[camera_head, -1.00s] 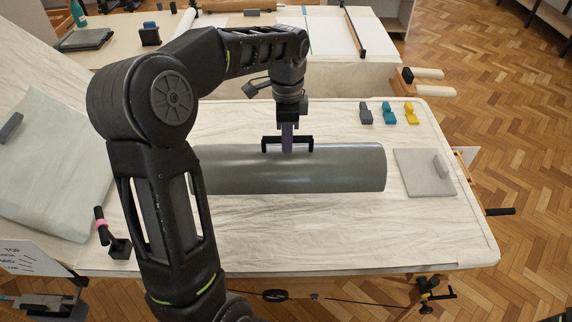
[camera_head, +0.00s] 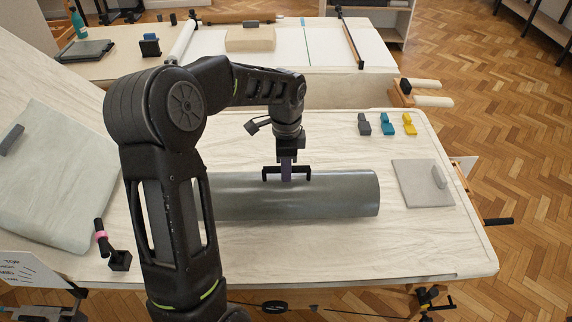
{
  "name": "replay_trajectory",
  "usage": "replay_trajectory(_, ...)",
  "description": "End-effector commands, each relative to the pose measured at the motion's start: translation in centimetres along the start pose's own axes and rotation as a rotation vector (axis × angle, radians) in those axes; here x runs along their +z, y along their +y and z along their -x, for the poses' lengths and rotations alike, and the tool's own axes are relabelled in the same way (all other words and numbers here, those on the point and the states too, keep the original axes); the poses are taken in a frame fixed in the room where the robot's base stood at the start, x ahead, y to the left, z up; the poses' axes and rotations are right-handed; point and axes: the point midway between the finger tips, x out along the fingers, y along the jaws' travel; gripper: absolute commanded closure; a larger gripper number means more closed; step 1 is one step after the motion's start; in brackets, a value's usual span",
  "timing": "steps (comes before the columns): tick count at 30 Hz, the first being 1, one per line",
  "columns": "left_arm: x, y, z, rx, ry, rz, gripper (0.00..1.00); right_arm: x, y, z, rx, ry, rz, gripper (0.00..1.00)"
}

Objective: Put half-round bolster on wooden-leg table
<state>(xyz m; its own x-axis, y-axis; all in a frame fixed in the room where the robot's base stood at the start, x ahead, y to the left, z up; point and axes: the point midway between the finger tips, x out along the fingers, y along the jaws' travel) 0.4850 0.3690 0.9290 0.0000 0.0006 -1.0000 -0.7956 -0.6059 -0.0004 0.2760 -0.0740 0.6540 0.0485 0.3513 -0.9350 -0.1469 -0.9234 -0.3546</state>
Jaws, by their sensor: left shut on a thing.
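The half-round bolster (camera_head: 335,195) is a long grey-green roll with a black handle on top. It lies lengthwise across the middle of the pale near table (camera_head: 400,252); whether its underside touches the top I cannot tell. My left gripper (camera_head: 286,178) is shut on the bolster at its handle, from above. My left arm hides the bolster's left end. The table's legs are mostly hidden, so I cannot tell whether they are wooden. My right gripper is not in view.
A grey pad (camera_head: 420,185) lies right of the bolster, with grey, teal (camera_head: 387,124) and yellow small pieces behind it. A large grey-green cushion (camera_head: 50,180) leans at the left. A second table (camera_head: 340,85) stands behind. The near strip of tabletop is clear.

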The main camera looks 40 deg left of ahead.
Motion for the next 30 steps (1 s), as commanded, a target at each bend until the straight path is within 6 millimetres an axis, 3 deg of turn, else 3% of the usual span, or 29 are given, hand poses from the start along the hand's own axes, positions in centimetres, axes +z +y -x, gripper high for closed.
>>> replay_trajectory(5, -0.1, 0.0, -0.2, -0.002, 0.001, -0.001, 1.0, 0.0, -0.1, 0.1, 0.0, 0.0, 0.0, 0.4)
replay_trajectory(15, -0.1, -0.1, -3.5, -0.003, 0.001, -0.002, 1.0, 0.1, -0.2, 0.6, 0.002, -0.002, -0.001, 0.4)
replay_trajectory(26, -0.1, -0.1, -3.9, -0.003, 0.002, -0.001, 1.0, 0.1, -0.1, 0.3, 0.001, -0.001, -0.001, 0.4)
replay_trajectory(27, 0.0, 0.0, -3.9, 0.0, 0.0, -0.001, 0.79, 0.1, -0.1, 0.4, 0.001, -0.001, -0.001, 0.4)
replay_trajectory(30, 0.0, 0.0, -3.9, 0.0, 0.0, -0.001, 0.71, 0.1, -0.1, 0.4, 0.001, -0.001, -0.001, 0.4)
